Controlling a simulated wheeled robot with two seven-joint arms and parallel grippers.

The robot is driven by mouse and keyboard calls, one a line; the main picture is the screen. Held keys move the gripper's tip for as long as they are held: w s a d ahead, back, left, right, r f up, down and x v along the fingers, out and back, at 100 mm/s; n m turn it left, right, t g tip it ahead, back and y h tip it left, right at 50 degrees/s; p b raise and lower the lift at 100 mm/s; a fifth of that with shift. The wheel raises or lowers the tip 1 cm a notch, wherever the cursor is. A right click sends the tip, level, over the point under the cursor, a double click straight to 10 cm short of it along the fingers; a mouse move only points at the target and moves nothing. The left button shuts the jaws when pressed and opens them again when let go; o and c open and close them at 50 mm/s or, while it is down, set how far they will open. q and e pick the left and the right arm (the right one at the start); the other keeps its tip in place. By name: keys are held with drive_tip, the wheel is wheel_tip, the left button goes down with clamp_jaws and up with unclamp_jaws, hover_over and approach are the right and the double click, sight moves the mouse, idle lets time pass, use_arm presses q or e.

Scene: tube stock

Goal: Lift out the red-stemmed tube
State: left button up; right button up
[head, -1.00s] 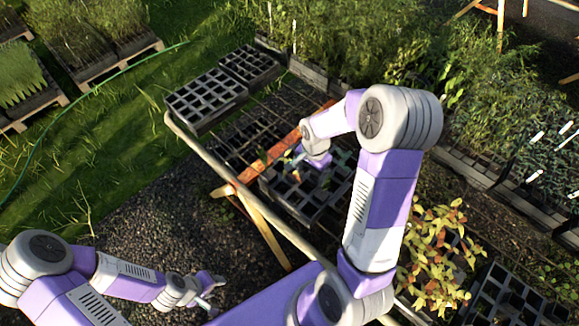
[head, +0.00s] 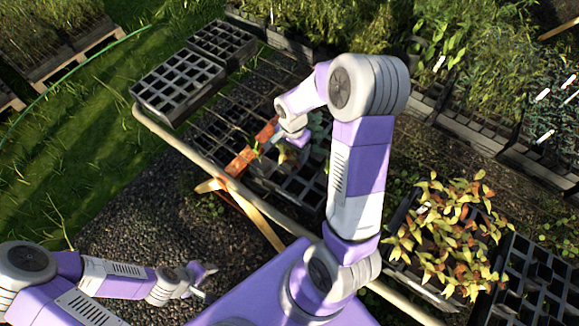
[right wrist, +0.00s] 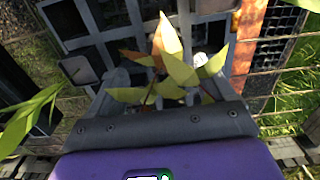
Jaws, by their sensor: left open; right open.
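A seedling with yellow-green and orange leaves (right wrist: 172,68) stands between the fingers of my right gripper (right wrist: 165,92) in the right wrist view. Its thin stem looks reddish, but leaves hide most of it. My right gripper is open, around the seedling from above, and no grip shows. In the head view my right gripper (head: 290,150) is low over a black cell tray (head: 295,185) on the wire bench, partly hidden by its own wrist. My left gripper (head: 203,280) is open and empty, off the bench at the lower left.
Empty cell trays (head: 178,82) stand at the bench's far left. An orange bar (head: 245,160) lies beside the working tray. A tray of yellow-orange plants (head: 450,235) is at the right. Green leaves (right wrist: 30,118) reach in near my right gripper's left side.

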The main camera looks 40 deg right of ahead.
sight(290, 157)
drive_tip(key=f, duration=0.4)
drive_tip(key=w+f+b, duration=0.1)
drive_tip(key=f, duration=0.1)
drive_tip(key=c, duration=1.5)
drive_tip(key=shift+r, duration=0.1)
